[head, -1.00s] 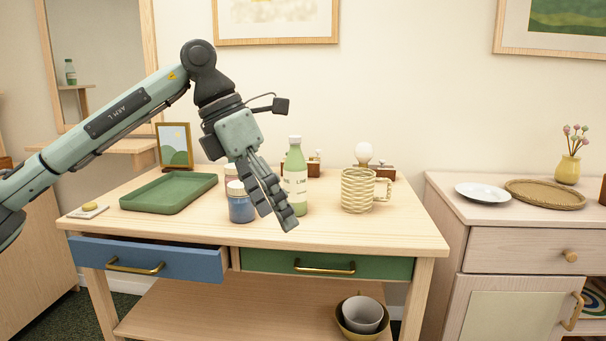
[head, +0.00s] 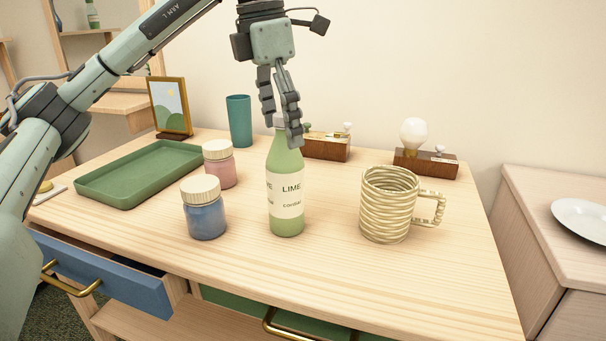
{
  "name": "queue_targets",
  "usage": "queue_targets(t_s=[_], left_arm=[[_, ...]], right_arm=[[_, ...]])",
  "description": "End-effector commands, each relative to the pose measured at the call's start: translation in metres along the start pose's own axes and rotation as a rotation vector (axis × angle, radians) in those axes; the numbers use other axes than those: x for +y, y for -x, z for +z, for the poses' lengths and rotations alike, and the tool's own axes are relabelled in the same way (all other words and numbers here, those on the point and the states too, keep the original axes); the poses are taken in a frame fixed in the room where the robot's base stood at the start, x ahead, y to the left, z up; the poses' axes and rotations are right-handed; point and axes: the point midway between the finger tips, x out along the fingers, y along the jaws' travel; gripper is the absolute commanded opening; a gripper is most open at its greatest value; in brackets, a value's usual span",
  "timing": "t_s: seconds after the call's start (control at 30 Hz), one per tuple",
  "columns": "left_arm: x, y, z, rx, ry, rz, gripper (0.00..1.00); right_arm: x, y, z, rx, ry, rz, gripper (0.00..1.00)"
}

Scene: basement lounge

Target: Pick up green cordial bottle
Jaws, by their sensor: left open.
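The green cordial bottle (head: 286,190) stands upright on the wooden table, with a pale label reading "LIME cordial". My left gripper (head: 284,138) is open and points down at the top of the bottle. I cannot tell whether the fingers touch the bottle. My right gripper does not show.
A blue jar (head: 205,210) and a pink jar (head: 220,167) stand left of the bottle, a woven mug (head: 388,210) right. Behind are a teal cup (head: 239,120) and a bulb on a wooden base (head: 425,163). A green tray (head: 122,190) lies left. The table front is clear.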

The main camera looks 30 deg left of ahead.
Motion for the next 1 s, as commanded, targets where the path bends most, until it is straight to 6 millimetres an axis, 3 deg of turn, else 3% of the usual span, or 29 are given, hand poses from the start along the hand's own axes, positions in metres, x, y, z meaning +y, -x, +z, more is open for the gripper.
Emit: queue_targets(t_s=[0.07,0.33,0.63,0.97,1.0], left_arm=[[0.000,-0.011,-0.001,0.003,-0.001,-0.002,0.80],[0.001,-0.030,-0.001,0.002,-0.001,-0.002,0.80],[0.007,-0.069,-0.004,0.003,0.000,-0.001,0.80],[0.006,-0.076,-0.004,0.000,-0.001,-0.001,0.80],[0.006,-0.076,-0.004,0.000,-0.001,-0.001,0.75]], right_arm=[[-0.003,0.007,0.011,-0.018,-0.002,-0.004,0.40],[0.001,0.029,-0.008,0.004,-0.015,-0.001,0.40],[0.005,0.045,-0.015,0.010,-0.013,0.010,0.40],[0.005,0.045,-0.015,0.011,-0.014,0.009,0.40],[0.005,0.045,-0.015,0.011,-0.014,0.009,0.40]])
